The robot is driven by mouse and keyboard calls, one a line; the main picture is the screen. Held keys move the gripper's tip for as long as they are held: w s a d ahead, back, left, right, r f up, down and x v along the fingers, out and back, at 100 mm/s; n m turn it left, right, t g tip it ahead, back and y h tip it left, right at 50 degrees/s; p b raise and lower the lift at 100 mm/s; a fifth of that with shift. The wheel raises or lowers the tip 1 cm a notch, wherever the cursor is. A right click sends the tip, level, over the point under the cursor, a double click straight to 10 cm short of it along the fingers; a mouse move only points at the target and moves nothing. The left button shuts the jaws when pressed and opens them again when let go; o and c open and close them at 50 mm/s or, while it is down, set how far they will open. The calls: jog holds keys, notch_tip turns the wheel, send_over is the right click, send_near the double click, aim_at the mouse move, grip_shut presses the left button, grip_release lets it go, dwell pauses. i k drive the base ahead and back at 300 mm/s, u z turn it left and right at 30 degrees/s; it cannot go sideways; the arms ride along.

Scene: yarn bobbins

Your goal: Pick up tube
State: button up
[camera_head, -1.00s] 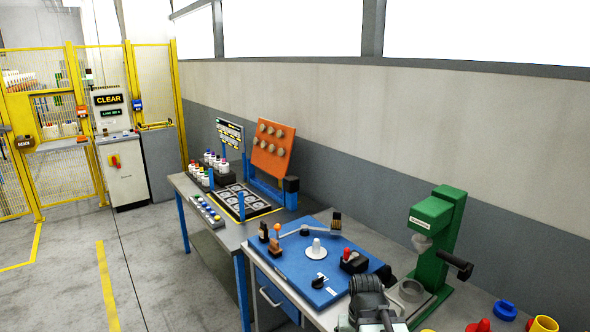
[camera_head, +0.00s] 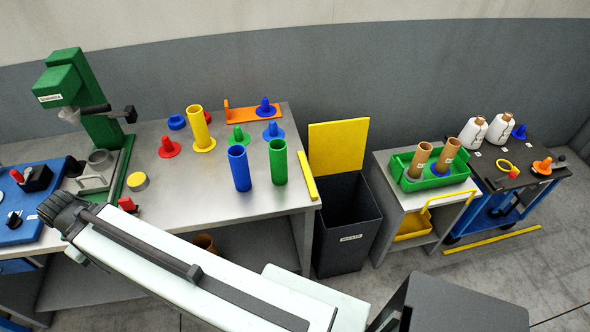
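Several tubes show in the head view. A blue tube (camera_head: 239,168) and a green tube (camera_head: 278,162) stand upright near the front of the grey workbench (camera_head: 225,205). A yellow tube (camera_head: 198,127) stands on a yellow round flange further back. Two brown tubes, one on the left (camera_head: 417,160) and one on the right (camera_head: 446,155), stand tilted in a green crate (camera_head: 403,183) on a side stand. My arm crosses the lower left in front of the bench, apart from these tubes. I cannot make out my gripper's fingers or whether it holds anything.
Red (camera_head: 169,148), green (camera_head: 238,137) and blue (camera_head: 273,131) peg bases stand on the bench. A green press (camera_head: 97,128) is at left. A dark bin (camera_head: 347,227) with a yellow lid stands beside the bench. A cart (camera_head: 512,183) with white cones is at right.

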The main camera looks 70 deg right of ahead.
aim_at(278, 146)
jog(key=z, duration=0.75)
jog(key=i, duration=0.55)
jog(key=z, duration=1.55)
